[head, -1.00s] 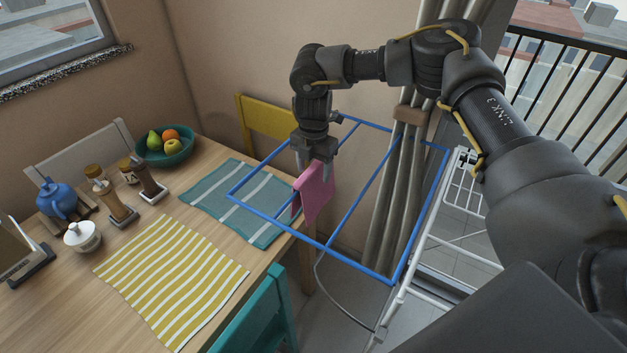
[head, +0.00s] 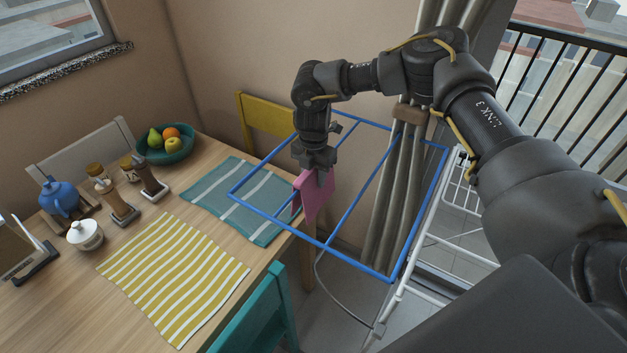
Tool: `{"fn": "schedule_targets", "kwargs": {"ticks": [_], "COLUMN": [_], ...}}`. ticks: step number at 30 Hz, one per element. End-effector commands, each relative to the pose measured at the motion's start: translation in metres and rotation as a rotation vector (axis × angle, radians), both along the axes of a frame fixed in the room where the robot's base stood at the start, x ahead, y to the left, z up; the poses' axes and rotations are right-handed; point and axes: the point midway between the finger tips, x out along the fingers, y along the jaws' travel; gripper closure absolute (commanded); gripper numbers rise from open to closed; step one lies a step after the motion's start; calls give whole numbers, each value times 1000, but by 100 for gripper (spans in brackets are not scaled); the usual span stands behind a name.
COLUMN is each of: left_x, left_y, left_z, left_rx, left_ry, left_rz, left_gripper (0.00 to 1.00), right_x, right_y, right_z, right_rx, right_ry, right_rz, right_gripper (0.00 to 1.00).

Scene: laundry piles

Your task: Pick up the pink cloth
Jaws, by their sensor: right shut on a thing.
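The pink cloth (head: 316,199) hangs within the blue frame of a drying rack (head: 340,258), near the table's right corner. My right gripper (head: 320,180) comes down from above and is shut on the upper part of the pink cloth. The fingers partly hide the cloth's top edge. The cloth hangs down below the fingers, close to the rack's left bars. My left gripper is not in view.
The wooden table (head: 75,290) holds a yellow striped mat (head: 175,280), a teal striped cloth (head: 235,195), a fruit bowl (head: 168,152) and several jars. A yellow chair (head: 268,120), teal chair (head: 255,310) and curtain (head: 395,200) stand near the rack.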

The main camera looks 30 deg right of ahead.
Motion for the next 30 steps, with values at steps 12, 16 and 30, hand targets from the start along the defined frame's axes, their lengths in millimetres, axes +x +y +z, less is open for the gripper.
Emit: {"fn": "schedule_targets", "kwargs": {"ticks": [12,16,30], "left_x": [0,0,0], "left_y": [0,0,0], "left_z": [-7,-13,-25], "left_rx": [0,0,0], "left_ry": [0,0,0], "left_rz": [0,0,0], "left_gripper": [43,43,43], "right_x": [1,1,1], "right_y": [0,0,0], "right_z": [21,45,152], "right_rx": [2,2,-1], "right_ry": [-3,-5,-5], "right_rz": [0,1,1], "right_gripper": [90,90,90]}}
